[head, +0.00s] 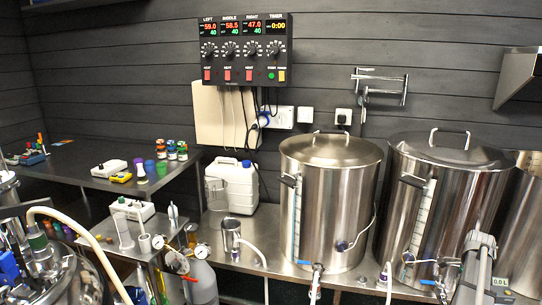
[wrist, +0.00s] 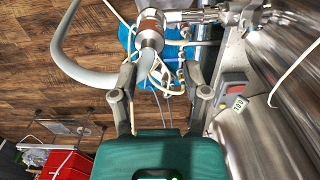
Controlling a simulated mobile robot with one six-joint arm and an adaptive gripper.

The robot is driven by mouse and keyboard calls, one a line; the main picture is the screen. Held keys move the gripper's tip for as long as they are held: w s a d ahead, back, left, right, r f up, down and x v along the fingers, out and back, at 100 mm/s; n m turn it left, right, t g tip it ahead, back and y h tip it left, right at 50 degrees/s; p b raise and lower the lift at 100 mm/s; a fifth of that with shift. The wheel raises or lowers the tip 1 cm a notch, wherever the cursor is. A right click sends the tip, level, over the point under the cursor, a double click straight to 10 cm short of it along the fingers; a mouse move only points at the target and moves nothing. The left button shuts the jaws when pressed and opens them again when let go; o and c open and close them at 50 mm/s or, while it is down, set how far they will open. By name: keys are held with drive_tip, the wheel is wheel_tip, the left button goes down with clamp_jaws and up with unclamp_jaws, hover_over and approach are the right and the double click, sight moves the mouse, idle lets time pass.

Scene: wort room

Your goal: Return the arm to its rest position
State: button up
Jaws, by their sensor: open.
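My gripper (wrist: 160,72) shows in the wrist view, with its green body at the bottom and two grey fingers spread apart. It is open. No object is clearly held between the fingers. Hoses, thin cables and a metal fitting (wrist: 150,28) show between and beyond the fingertips; I cannot tell how far off they are. I cannot make out my gripper or arm for sure in the head view.
Steel kettles (head: 330,210) stand at the centre and right under a control panel (head: 240,50). A grey upright part (head: 479,255) stands before the right kettle (head: 440,200). A small red-switch box (wrist: 234,88) is right of the fingers. A dark bench (head: 75,165) is at left.

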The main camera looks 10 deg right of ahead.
drive_tip(key=shift+s, duration=0.2)
drive_tip(key=w+a+f+n+b, duration=0.2)
drive_tip(key=w+a+n, duration=0.15)
drive_tip(key=a, duration=0.65)
drive_tip(key=w+a+f+n+b, duration=0.15)
drive_tip(key=a+n, duration=0.25)
drive_tip(key=a, duration=0.7)
drive_tip(key=w+a+f+n+b, duration=0.2)
drive_tip(key=w+a+n, duration=0.15)
drive_tip(key=a, duration=0.65)
drive_tip(key=s+a+f+n+b, duration=0.2)
drive_tip(key=s+a+n, duration=0.15)
drive_tip(key=a, duration=0.55)
drive_tip(key=s+a+f+n+b, duration=0.15)
drive_tip(key=a+n, duration=0.35)
drive_tip(key=a, duration=0.5)
drive_tip(key=s+a+f+n+b, duration=0.1)
drive_tip(key=s+a+n, duration=0.25)
drive_tip(key=a, duration=0.55)
wheel_tip(320, 180, up, 24)
drive_tip(key=p, duration=2.4)
drive_tip(key=shift+w+r, duration=0.2)
drive_tip(key=shift+w, duration=0.1)
